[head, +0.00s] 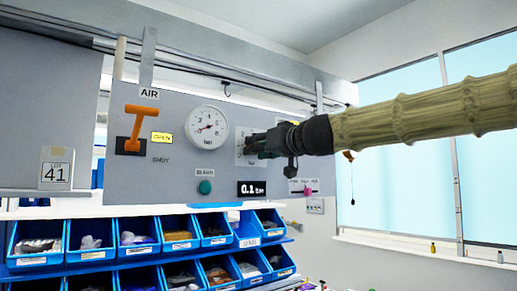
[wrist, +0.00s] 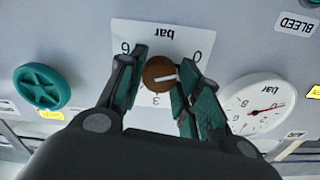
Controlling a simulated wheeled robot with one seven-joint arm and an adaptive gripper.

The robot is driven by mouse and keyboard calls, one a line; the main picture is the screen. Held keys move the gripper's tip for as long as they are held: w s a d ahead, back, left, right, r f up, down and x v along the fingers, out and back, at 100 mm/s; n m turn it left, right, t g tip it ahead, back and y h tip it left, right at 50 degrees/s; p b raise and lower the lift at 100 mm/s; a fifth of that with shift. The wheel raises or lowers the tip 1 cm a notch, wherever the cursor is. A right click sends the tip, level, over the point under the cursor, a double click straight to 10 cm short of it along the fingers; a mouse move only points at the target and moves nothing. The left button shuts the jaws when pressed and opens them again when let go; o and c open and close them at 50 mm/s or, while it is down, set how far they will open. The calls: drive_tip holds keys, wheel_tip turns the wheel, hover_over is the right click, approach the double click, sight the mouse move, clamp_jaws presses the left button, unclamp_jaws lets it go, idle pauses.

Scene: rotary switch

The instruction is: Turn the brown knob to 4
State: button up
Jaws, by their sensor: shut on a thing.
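A white line on the knob points right and slightly up in that view. I can read 6 at upper left, 0 at upper right and 3 below; the fingers cover the other numbers. My gripper (wrist: 160,85) has one finger on each side of the knob and is shut on it. In the head view, my gripper (head: 250,146) reaches the panel from the right and hides the knob; part of the plate (head: 240,158) shows.
A round gauge (head: 207,127) is just left of my gripper. An orange AIR lever (head: 134,125) is farther left. A teal handwheel (wrist: 42,88) shows in the wrist view. Blue bins (head: 137,241) stand below.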

drive_tip(key=shift+r+m+p, duration=0.2)
drive_tip(key=shift+m+p, duration=0.95)
drive_tip(key=shift+m, duration=13.75)
drive_tip(key=o, duration=1)
drive_tip(key=shift+o, duration=0.2)
